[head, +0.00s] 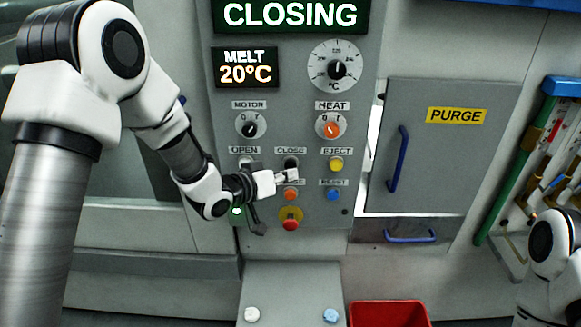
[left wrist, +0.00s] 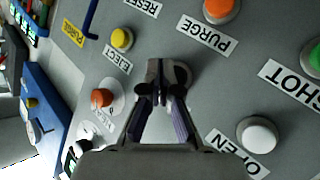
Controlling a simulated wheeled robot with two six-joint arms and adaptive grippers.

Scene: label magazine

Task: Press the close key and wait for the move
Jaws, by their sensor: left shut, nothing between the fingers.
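The close key (head: 291,161) is a dark button under the CLOSE label on the grey panel. My left gripper (head: 294,175) is at this key, its fingers shut and empty. In the left wrist view the shut fingertips (left wrist: 163,92) cover most of the key, and part of its round rim (left wrist: 183,74) shows beside them. I cannot tell whether the tips touch it. The display (head: 290,14) reads CLOSING in green-white letters. My right arm shows at the lower right, but its fingers are not clear.
Around the close key sit the white open key (left wrist: 257,134), orange purge key (left wrist: 221,8), yellow eject key (head: 336,163), blue reset key (head: 333,194) and red stop button (head: 291,220). A purge door (head: 436,140) with blue handles is to the right. A red bin (head: 388,314) is below.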

